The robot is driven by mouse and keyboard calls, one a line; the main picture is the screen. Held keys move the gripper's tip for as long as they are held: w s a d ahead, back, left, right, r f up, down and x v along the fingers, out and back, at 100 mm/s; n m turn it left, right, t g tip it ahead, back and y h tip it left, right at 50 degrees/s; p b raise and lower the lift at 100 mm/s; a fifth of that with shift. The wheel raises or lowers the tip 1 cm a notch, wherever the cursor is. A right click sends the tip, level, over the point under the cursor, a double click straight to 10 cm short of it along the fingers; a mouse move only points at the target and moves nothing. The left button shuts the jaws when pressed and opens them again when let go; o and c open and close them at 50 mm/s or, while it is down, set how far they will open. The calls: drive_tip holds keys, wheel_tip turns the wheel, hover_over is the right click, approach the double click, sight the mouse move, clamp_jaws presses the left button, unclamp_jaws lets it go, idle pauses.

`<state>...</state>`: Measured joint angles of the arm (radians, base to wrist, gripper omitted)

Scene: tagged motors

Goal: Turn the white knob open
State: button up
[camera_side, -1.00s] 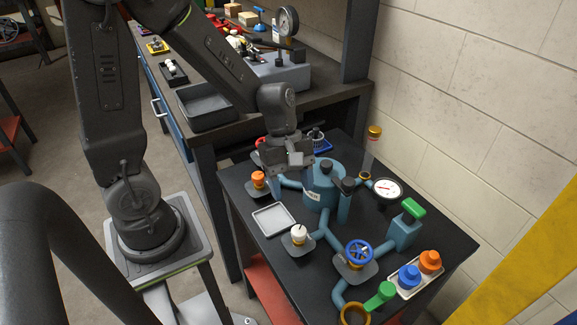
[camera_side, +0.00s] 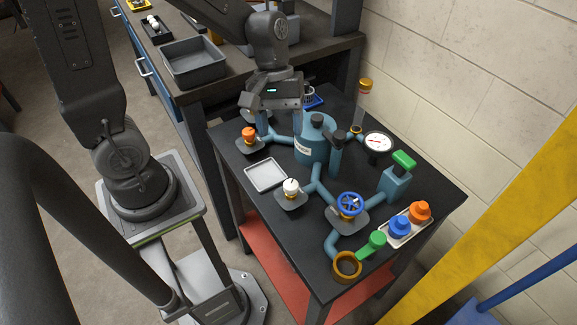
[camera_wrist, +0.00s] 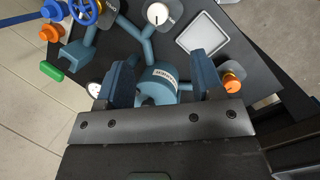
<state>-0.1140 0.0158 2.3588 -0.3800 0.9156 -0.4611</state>
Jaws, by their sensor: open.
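The white knob (camera_side: 291,186) sits upright on a grey base at the end of a blue pipe, near the table's front left edge. It also shows in the wrist view (camera_wrist: 157,14) at the top, with a dark pointer line on its face. My gripper (camera_side: 293,137) hangs above the back left of the table, behind the knob and clear of it. In the wrist view its two blue fingers (camera_wrist: 163,70) stand wide apart with nothing held between them. A blue tank (camera_wrist: 158,84) shows below, between the fingers.
An orange knob (camera_side: 249,134) stands left of the tank, a blue handwheel (camera_side: 350,204) right of the white knob. A white tray (camera_side: 266,174) lies beside the knob. A gauge (camera_side: 378,143), a green-handled valve (camera_side: 403,160) and a tray with coloured caps (camera_side: 405,228) are on the right.

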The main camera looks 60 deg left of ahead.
sight(291, 184)
drive_tip(key=d+m+y, duration=0.2)
drive_tip(key=m, duration=1.3)
drive_tip(key=d+m+y, duration=0.1)
drive_tip(key=d+m, duration=0.2)
drive_tip(key=m, duration=1.1)
drive_tip(key=shift+t, duration=0.4)
drive_tip(key=f, duration=1.3)
drive_tip(key=shift+s+a, duration=0.2)
drive_tip(key=c, duration=0.9)
